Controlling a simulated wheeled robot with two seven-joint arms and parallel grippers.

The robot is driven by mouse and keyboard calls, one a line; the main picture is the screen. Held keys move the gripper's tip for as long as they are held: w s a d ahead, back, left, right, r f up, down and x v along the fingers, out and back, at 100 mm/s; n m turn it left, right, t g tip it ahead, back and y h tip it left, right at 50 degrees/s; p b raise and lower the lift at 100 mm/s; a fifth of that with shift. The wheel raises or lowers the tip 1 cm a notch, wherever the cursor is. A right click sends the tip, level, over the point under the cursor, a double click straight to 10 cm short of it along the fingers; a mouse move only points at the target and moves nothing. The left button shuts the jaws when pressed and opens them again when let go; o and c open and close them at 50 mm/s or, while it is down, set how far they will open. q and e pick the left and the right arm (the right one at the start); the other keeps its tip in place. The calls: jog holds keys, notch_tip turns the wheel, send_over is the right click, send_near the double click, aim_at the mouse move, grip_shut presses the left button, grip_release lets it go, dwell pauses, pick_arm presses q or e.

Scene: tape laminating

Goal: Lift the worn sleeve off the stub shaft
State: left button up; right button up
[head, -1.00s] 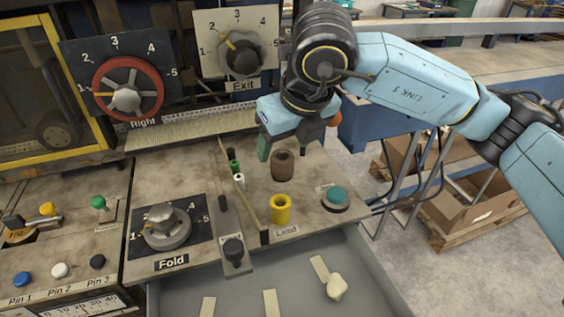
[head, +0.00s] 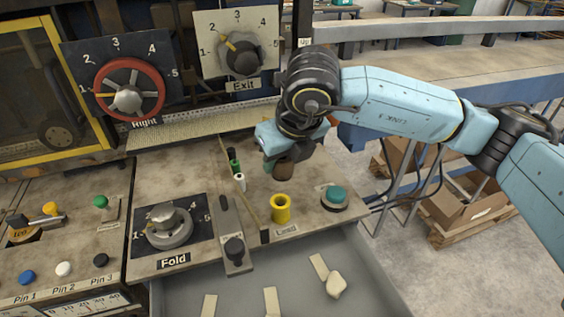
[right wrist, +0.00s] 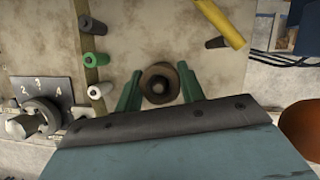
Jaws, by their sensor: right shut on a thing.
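The worn sleeve is a brown, hollow cylinder (head: 284,171) over the back part of the worn metal panel. My right gripper (head: 280,165) is shut on it from above and hides much of it in the head view. In the right wrist view the sleeve (right wrist: 149,76) sits between the two green fingers of my right gripper (right wrist: 160,90). A dark round core shows in the sleeve's bore, likely the stub shaft (right wrist: 159,87). I cannot tell whether the sleeve has risen along it. My left gripper is in neither view.
A yellow sleeve (head: 281,209) stands in front, with a turquoise button (head: 335,195) to its right. Small black, green and white (head: 239,182) pegs stand left. A thin rod lies beside them. The open grey drawer (head: 310,257) holds pale pieces. The Fold dial (head: 168,226) is further left.

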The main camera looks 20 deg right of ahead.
jog(key=shift+c, duration=0.5)
notch_tip(320, 180, up, 10)
jog(key=shift+r+b, duration=0.1)
jog(key=shift+b, duration=0.3)
